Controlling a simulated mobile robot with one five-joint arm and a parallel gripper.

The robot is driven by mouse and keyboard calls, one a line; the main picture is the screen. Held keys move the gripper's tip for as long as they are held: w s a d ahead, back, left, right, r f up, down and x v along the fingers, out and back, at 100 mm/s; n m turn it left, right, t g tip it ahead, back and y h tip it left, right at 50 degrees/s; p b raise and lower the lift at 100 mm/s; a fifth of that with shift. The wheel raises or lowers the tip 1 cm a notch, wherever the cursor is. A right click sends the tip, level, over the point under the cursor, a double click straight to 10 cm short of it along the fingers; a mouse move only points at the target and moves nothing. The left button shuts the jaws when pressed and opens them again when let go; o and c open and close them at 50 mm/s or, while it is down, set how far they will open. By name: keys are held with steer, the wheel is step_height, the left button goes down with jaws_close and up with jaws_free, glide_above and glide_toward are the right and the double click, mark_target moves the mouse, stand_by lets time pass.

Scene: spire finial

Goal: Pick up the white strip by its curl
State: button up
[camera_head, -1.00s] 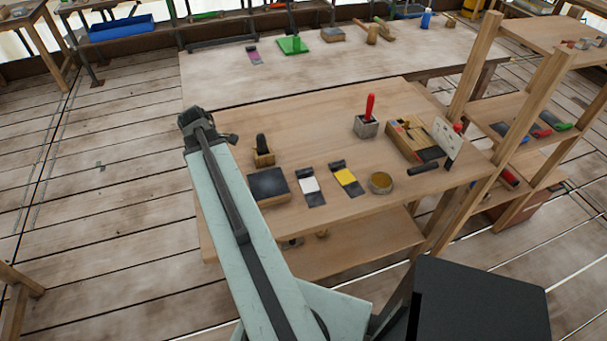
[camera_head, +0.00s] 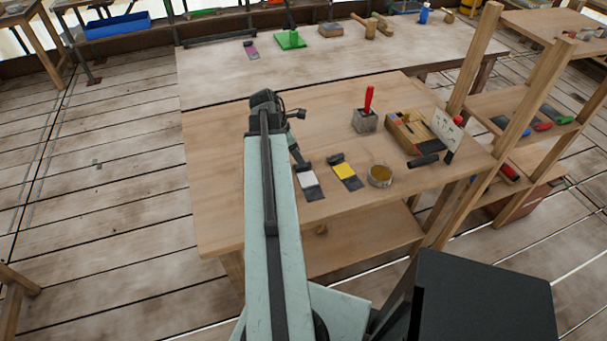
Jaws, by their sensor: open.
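The white strip (camera_head: 309,180) lies on the near wooden workbench, just right of my arm. It has a white middle, a dark lower end and a dark curl (camera_head: 304,161) at its far end. My gripper (camera_head: 298,116) is at the end of my arm, above the bench, up and slightly left of the strip in the picture. It is open and shows small and dark, with nothing seen in it. The fingertips are hard to make out, and I cannot tell their height above the curl.
A yellow strip (camera_head: 344,171) lies just right of the white one. Further right are a round tin (camera_head: 380,176), a grey block with a red-handled tool (camera_head: 366,119) and a wooden box (camera_head: 412,133). A wooden rack (camera_head: 480,135) stands at the right. The bench's left part is clear.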

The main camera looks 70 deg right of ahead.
steer(key=b+x, duration=0.3)
steer(key=x, duration=0.1)
steer(key=shift+w+a+f, duration=0.1)
steer(key=shift+f, duration=0.1)
steer(key=shift+r, duration=0.2)
jaws_close()
step_height(320, 180, up, 10)
steer(key=p, duration=1)
